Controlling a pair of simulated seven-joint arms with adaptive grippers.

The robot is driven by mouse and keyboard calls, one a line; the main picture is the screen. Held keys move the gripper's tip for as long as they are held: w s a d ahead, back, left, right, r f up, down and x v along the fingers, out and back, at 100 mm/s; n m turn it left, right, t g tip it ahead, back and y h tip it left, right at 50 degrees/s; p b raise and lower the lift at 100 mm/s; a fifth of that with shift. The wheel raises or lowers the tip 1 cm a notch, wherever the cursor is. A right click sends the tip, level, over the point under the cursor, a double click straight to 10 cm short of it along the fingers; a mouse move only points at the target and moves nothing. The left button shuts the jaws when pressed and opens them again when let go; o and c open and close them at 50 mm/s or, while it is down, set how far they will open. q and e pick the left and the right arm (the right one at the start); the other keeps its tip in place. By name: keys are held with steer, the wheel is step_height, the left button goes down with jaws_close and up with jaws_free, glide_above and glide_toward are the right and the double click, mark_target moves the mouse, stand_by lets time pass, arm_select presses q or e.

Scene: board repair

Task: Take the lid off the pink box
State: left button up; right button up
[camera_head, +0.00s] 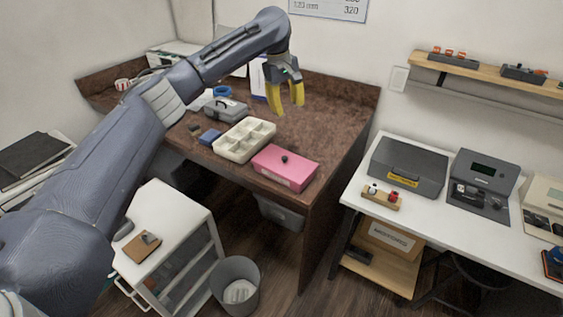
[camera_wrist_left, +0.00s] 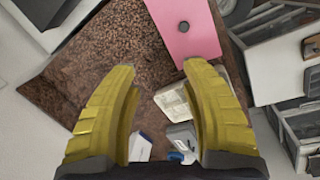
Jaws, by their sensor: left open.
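The pink box (camera_head: 282,170) sits near the front right of the brown workbench. Its flat pink lid (camera_head: 294,163) is on it, with a small dark knob (camera_head: 284,158) in the middle. My left gripper (camera_head: 287,108) has yellow fingers and is open and empty, above the bench behind the box. In the left wrist view the pink lid (camera_wrist_left: 203,22) shows at the top, beyond the fingertips, with its knob (camera_wrist_left: 183,26) visible. The gripper (camera_wrist_left: 158,80) is apart from the box there. My right gripper is in neither view.
A cream compartment tray (camera_head: 232,153) stands directly left of the pink box. A grey case (camera_head: 226,108) and a blue item (camera_head: 209,137) lie farther left. The brown bench top (camera_head: 335,113) is clear behind and right of the box. A white table (camera_head: 431,205) stands to the right.

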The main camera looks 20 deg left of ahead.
arm_select(q)
steer(key=s+f+g+y, duration=0.1)
steer(key=s+f, duration=0.1)
steer(key=s, duration=0.1)
glide_above(285, 157)
steer(key=shift+y, duration=0.3)
step_height(285, 157, down, 12)
steer(key=shift+d+r, duration=0.1)
steer(key=shift+r, duration=0.1)
steer(key=shift+f, duration=2.9)
steer(key=shift+c, duration=0.6)
jaws_close()
